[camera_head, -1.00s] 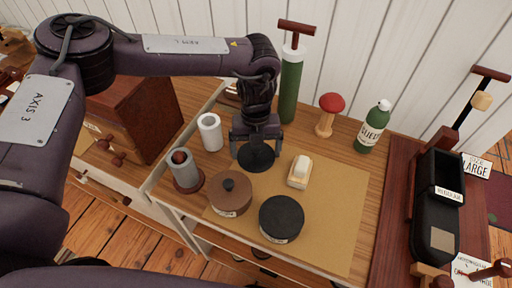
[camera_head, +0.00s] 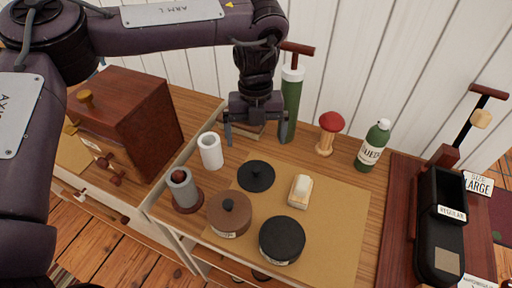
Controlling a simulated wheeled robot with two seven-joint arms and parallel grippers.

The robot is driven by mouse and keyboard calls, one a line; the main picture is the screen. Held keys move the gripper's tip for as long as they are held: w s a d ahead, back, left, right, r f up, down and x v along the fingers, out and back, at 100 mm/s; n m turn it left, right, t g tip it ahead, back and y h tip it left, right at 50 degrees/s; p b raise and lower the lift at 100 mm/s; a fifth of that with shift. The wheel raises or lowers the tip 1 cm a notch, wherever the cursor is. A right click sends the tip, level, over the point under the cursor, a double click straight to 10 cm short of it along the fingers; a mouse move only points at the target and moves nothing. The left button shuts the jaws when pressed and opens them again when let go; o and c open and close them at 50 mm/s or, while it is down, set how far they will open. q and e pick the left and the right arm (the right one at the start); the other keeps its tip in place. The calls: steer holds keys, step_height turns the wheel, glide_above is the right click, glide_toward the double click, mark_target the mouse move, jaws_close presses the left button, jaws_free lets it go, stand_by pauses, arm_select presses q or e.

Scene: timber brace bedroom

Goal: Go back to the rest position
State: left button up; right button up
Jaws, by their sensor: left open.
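My left gripper (camera_head: 256,133) is open and empty, raised above the back part of the wooden table (camera_head: 349,178). Its fingers point down and sit apart from a black round lid (camera_head: 256,177) with a knob, which lies on the tan mat (camera_head: 330,228). A brown round tin (camera_head: 229,216) with a lid and a black round tin (camera_head: 282,241) stand at the mat's front. My right gripper is not in view.
A green pump (camera_head: 291,103) stands close behind the gripper. Around it are a white cylinder (camera_head: 210,151), a grey cylinder (camera_head: 182,189), a brush (camera_head: 297,193), a red-topped wooden piece (camera_head: 329,134), a green bottle (camera_head: 373,147) and a wooden box (camera_head: 130,122).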

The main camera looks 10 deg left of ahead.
arm_select(q)
steer(key=shift+r, duration=0.4)
